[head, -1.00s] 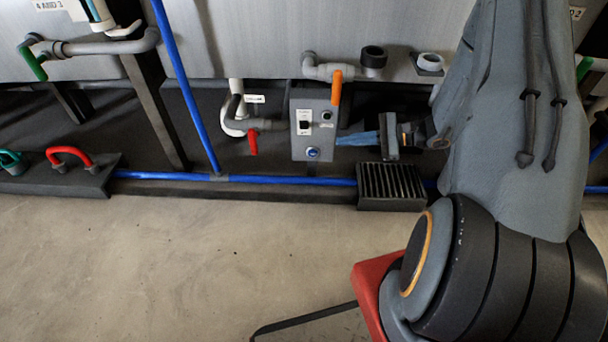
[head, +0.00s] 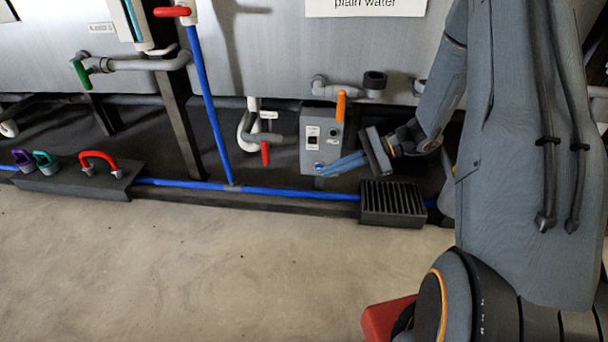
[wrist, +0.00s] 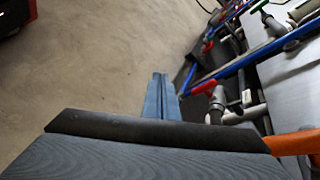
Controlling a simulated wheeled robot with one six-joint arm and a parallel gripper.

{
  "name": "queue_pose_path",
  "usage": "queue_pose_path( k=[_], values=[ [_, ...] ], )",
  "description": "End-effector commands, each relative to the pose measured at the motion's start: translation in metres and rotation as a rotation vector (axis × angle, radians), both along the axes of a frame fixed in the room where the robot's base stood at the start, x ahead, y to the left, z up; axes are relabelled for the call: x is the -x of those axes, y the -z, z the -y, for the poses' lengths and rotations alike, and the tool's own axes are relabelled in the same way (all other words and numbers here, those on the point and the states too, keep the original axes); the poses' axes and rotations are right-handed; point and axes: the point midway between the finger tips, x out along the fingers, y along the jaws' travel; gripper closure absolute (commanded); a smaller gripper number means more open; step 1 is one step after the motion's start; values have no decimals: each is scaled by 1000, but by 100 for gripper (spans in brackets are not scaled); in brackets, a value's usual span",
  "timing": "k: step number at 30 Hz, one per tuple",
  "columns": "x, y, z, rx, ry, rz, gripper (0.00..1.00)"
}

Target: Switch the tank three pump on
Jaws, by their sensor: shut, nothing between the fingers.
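A grey control box (head: 310,160) stands below the tank front in the head view. My gripper (head: 324,170) is shut and empty. The shut fingers also show in the wrist view (wrist: 160,98). The switch's position is too small to tell.
An orange handle (head: 340,106) rises just above the box, and also shows in the wrist view (wrist: 292,143). A red-handled valve (head: 265,153) is left of it. A black slotted block (head: 392,203) stands below my gripper. A blue pipe (head: 280,192) runs along the floor edge. The floor in front is clear.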

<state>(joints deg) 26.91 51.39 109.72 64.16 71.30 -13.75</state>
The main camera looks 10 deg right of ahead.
Motion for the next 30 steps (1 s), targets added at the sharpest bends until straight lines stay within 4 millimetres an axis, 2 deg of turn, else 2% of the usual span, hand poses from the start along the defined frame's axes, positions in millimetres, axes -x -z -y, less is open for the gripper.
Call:
queue_pose_path(
  k=[12, 19, 30],
  values=[
    [24, -39, -60, 107, -208, 28, 100],
    [40, -55, -86, 160, -307, 47, 100],
    [49, -62, -97, 188, -356, 57, 100]
  ],
)
